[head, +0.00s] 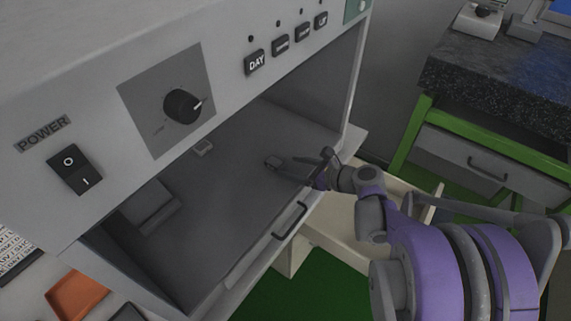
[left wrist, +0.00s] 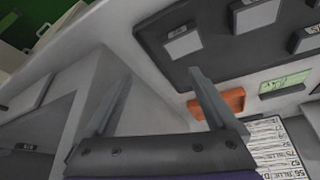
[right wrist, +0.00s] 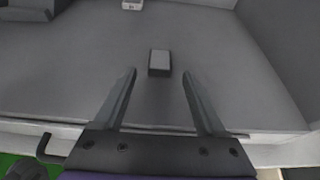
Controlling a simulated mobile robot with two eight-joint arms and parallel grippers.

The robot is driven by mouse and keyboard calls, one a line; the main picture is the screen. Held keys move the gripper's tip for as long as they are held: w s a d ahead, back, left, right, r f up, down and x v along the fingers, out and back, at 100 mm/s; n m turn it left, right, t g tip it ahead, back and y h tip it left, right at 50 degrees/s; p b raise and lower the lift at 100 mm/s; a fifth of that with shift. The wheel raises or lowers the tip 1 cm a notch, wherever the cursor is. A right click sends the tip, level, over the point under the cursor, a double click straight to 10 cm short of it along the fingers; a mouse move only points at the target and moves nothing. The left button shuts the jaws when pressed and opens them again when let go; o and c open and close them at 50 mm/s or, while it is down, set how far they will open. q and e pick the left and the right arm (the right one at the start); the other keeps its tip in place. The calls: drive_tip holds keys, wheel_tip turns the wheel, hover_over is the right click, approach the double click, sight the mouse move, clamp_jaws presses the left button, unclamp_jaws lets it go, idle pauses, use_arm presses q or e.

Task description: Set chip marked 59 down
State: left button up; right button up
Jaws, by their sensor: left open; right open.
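A small grey block-shaped chip (right wrist: 160,62) rests on the floor of the open chamber, just beyond my right fingertips and roughly centred between them. In the head view it shows as a small dark block (head: 272,163). No marking on it can be read. My right gripper (right wrist: 158,75) is open, with a gap between its fingers and the chip. In the head view my right gripper (head: 293,164) reaches into the chamber over its front edge. My left gripper (left wrist: 158,80) is open and empty; it is outside the head view.
Another small chip (head: 202,147) lies deeper in the chamber (head: 240,190). A grey raised block (head: 150,205) stands at its left. A dark holder (left wrist: 210,50) with pale chips and an orange tray (left wrist: 217,103) show in the left wrist view. A dark-topped bench (head: 500,80) stands right.

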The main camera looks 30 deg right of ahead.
drive_tip(key=v, duration=0.8)
drive_tip(key=shift+s+p, duration=0.25)
drive_tip(key=shift+p, duration=0.15)
drive_tip(key=shift+d, duration=0.1)
